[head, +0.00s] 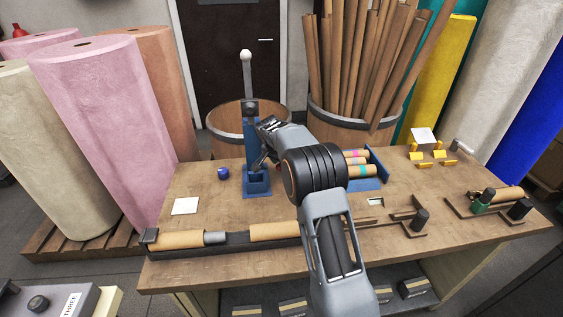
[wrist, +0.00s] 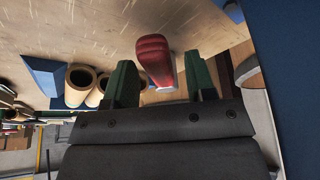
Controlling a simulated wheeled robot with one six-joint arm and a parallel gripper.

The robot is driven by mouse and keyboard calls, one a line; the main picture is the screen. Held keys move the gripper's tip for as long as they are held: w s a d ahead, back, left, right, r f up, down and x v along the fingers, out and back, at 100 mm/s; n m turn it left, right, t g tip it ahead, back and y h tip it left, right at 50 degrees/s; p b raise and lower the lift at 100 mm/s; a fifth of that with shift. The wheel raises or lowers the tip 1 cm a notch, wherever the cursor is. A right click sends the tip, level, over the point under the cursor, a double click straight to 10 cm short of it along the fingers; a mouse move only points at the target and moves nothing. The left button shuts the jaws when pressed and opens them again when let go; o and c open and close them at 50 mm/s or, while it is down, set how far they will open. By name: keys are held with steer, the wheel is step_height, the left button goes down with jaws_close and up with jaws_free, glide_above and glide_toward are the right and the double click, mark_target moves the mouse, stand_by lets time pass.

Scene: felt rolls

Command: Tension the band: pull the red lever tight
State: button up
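In the wrist view, the red lever's rounded grip (wrist: 155,58) shows between the two green fingers of my gripper (wrist: 162,83). The fingers are apart, with a clear gap on the right side of the grip; on the left they look close, and I cannot tell if they touch. In the head view, my gripper (head: 268,128) is beside the blue upright stand (head: 250,150) on the workbench. The stand has a grey lever with a white knob (head: 246,55) on top. My arm hides most of the red lever there. I cannot make out the band.
Short tan rolls with coloured bands (head: 357,160) lie in a blue holder right of my arm. A long dark trough (head: 225,246) with tan rolls runs along the workbench's (head: 200,272) front edge.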

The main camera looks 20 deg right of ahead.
steer(key=v, duration=1.4)
steer(key=shift+f, duration=0.1)
